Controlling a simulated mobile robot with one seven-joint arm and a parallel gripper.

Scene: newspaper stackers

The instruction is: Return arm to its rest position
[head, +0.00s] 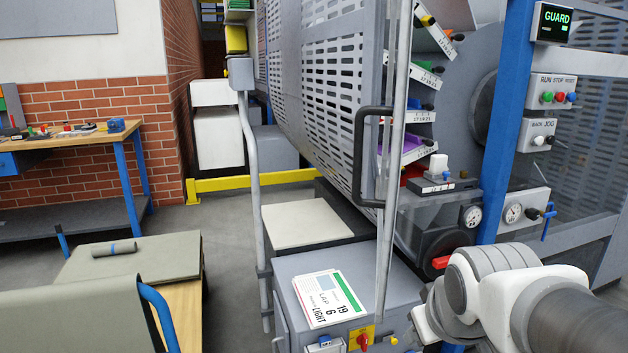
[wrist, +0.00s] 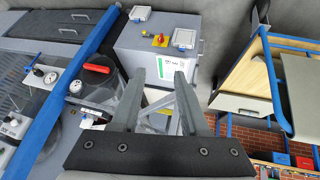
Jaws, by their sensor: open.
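My gripper (wrist: 159,80) shows in the wrist view with its two grey fingers apart and nothing between them. In the head view my arm reaches in from the lower right, in front of the machine; the gripper itself cannot be made out clearly there. Past the fingertips in the wrist view is a grey cabinet (wrist: 135,42). The arm's wrist is right of the cabinet, apart from the sheet.
The press machine (head: 320,90) with slotted guard and black handle (head: 361,160) stands close ahead. A blue post (head: 505,120) and gauges (head: 512,213) are near my arm. A red lever (wrist: 97,69) shows in the wrist view.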

